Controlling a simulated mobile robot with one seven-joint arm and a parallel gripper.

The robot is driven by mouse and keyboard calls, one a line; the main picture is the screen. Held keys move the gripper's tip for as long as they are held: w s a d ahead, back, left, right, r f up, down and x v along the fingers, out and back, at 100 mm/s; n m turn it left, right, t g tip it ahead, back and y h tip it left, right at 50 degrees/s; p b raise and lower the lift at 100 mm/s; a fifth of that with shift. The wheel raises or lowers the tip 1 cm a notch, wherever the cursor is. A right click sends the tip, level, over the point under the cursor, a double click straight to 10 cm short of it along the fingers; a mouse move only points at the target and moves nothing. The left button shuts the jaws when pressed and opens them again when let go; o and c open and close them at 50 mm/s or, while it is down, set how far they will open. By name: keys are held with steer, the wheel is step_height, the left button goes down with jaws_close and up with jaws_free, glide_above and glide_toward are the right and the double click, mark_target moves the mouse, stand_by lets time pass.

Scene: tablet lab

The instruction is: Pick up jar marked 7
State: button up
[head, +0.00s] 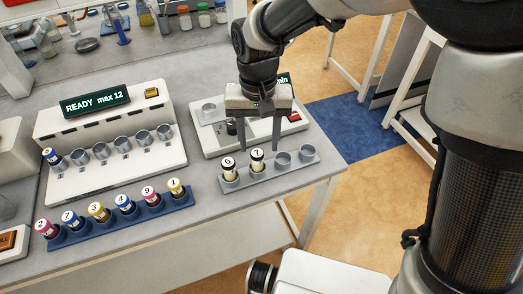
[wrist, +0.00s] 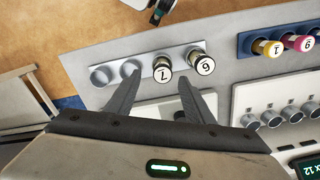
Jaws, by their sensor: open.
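A white-lidded jar marked 7 (head: 257,159) stands in a small grey rack (head: 271,172), beside a similar jar marked 6 (head: 229,167). In the wrist view, jar 7 (wrist: 163,72) and jar 6 (wrist: 203,64) sit side by side. My gripper (head: 262,147) is open and empty, its fingers pointing down near jar 7. In the wrist view its fingertips (wrist: 159,78) appear on either side of jar 7; I cannot tell how far above it they are.
Two empty holders (head: 284,159) are right of jar 7. A white device (head: 295,119) stands behind the grey rack. A white station reading "READY max 12" (head: 130,175) is at left. The table's right edge is close to the grey rack.

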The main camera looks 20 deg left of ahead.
mark_target(257, 153)
steer(key=f, duration=0.4)
steer(key=shift+s+a+f, duration=0.2)
steer(key=shift+f, duration=0.1)
steer(key=shift+c, duration=0.2)
steer(key=c, duration=1.1)
steer(key=shift+r, duration=0.1)
